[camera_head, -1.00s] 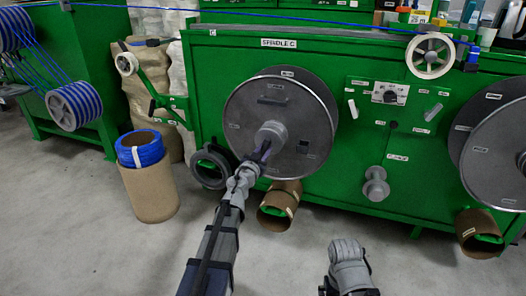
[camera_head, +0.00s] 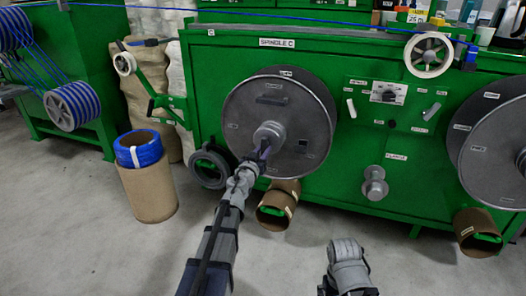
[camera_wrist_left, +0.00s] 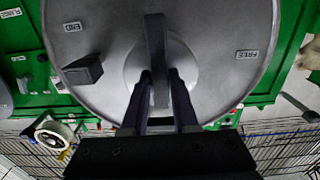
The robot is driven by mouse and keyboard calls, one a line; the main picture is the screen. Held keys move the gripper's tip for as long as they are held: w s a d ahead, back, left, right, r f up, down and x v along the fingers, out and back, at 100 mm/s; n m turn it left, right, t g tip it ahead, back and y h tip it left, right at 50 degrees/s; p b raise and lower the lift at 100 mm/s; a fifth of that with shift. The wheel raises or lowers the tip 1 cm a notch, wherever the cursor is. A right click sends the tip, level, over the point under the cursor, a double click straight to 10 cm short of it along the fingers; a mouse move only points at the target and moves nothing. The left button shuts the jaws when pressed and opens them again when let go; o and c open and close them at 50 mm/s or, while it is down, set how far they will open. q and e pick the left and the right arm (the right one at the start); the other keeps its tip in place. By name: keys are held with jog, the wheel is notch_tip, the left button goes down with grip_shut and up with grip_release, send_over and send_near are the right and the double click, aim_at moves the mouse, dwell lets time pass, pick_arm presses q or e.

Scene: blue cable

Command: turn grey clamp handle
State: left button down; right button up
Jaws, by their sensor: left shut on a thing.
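The grey clamp handle (camera_wrist_left: 156,50) is a dark bar across the hub of the grey spindle disc (camera_wrist_left: 100,92), seen close in the left wrist view. In the head view the disc (camera_head: 252,122) stands on the green machine under the "SPINDLE C" label, its hub (camera_head: 270,135) at the middle. My left gripper (camera_head: 264,152) reaches up to the hub. In the left wrist view its two fingers (camera_wrist_left: 160,82) are closed on the lower part of the handle, one on each side. The handle stands about upright in that view. My right arm shows at bottom right; its fingertips are not visible.
A second grey disc (camera_head: 500,160) is at the right. A control panel (camera_head: 388,102) with a knob lies between the discs. A cardboard drum (camera_head: 148,190) with a blue coil (camera_head: 138,149) stands at left. Cardboard tubes (camera_head: 278,205) sit low below the disc. The floor in front is clear.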

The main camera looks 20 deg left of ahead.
pick_arm(q)
jog(key=c, duration=0.7)
grip_release()
jog(key=s, duration=0.7)
jog(key=shift+s+a, duration=0.1)
jog(key=shift+s, duration=0.3)
